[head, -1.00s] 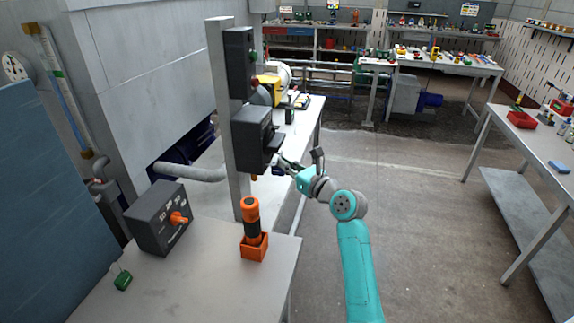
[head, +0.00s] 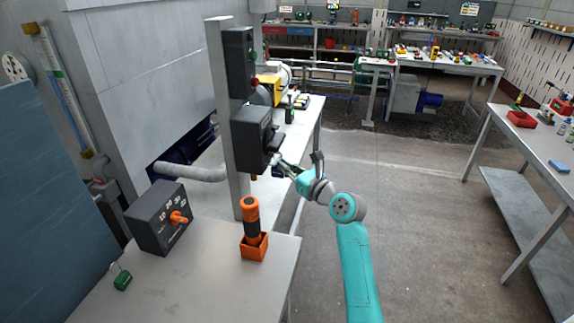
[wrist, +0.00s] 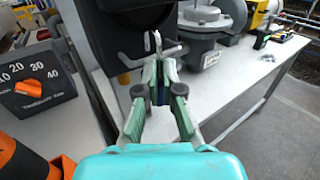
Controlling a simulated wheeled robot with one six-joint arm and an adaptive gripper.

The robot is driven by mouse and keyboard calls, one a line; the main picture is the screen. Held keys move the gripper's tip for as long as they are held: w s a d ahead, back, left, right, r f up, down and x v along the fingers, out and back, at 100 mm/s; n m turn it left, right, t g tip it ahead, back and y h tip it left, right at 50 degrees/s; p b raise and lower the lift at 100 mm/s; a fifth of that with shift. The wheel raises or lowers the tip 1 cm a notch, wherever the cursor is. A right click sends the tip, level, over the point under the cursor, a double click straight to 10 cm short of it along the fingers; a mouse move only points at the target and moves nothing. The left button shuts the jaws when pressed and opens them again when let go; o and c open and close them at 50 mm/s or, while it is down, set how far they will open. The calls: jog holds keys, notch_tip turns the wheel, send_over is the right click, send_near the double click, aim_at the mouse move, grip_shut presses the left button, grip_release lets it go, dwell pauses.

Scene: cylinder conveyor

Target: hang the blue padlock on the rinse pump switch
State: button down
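My gripper (head: 280,166) is at the lower front of a dark switch box (head: 252,138) on a grey post. In the wrist view its two green-padded fingers (wrist: 160,88) are closed on a narrow dark blue body, which looks like the blue padlock (wrist: 161,74). The padlock is mostly hidden between the fingers. A silver shackle (wrist: 157,42) stands up above it, close to the black box (wrist: 115,30). I cannot tell whether the shackle passes through anything. No label shows which box is the rinse pump switch.
A green padlock (head: 122,281) lies on the near table (head: 200,290). A dial box with an orange knob (head: 178,217) and an orange-black tool in an orange holder (head: 253,246) stand there too. A button box (head: 240,62) is higher on the post. Open floor lies right.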

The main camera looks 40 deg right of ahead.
jog(key=shift+w+a+f, duration=0.1)
jog(key=shift+a+f, duration=0.1)
jog(key=shift+f, duration=0.25)
jog(key=shift+w+a+f, duration=0.1)
jog(key=shift+a+f, duration=0.05)
jog(key=shift+f, duration=0.25)
jog(key=shift+d+f, duration=0.1)
jog(key=shift+f, duration=0.1)
jog(key=c, duration=1.2)
grip_release()
jog(key=shift+s+d, duration=0.1)
jog(key=shift+c, duration=0.2)
jog(key=s, duration=1.2)
jog(key=shift+d, duration=0.45)
